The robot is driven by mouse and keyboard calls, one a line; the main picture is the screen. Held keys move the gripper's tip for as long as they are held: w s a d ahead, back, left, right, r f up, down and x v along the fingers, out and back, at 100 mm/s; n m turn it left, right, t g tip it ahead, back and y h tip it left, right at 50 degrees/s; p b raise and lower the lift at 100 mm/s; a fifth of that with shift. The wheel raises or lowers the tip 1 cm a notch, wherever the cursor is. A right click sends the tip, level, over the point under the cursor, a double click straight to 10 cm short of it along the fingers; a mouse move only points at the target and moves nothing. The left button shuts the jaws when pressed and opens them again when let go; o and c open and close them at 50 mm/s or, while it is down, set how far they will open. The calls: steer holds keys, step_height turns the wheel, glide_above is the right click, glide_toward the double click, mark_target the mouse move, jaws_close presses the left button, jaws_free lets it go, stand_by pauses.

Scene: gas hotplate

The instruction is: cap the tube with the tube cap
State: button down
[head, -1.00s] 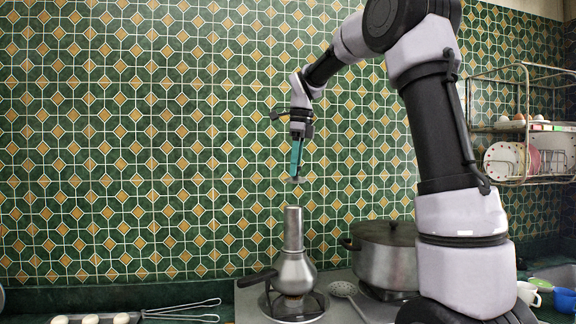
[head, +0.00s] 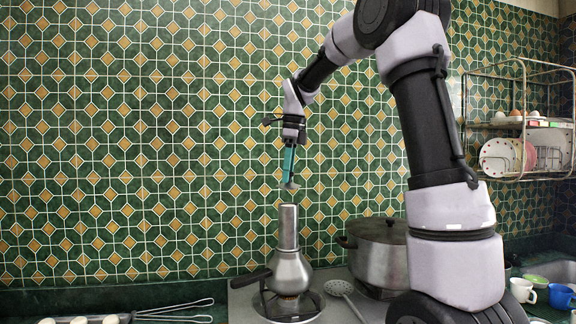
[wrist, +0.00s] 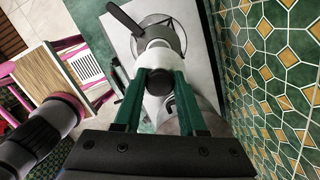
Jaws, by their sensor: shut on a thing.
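The tube (head: 289,228) is a shiny metal cylinder standing upright on a round metal pot body on the hotplate. My gripper (head: 288,176) has teal fingers, points down and is shut on the tube cap (head: 290,186), a small grey piece at the fingertips. The cap is above the tube's mouth, roughly in line with it, with a small gap between them.
The pot body (head: 290,273) has a dark handle pointing left. A large lidded pot (head: 380,262) stands close on the right, with a skimmer (head: 339,288) between. A tray (head: 85,319) and tongs lie left. A dish rack (head: 515,120) hangs at far right.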

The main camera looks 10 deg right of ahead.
steer(key=shift+f, duration=1.4)
steer(key=shift+f, duration=1.2)
stand_by(0.3)
steer(key=shift+c, duration=2)
jaws_free()
steer(key=shift+r, duration=0.1)
steer(key=r, duration=0.7)
steer(key=d+r, duration=0.1)
steer(key=r, duration=0.2)
steer(key=shift+s+d+r, duration=0.1)
steer(key=shift+s+r, duration=0.2)
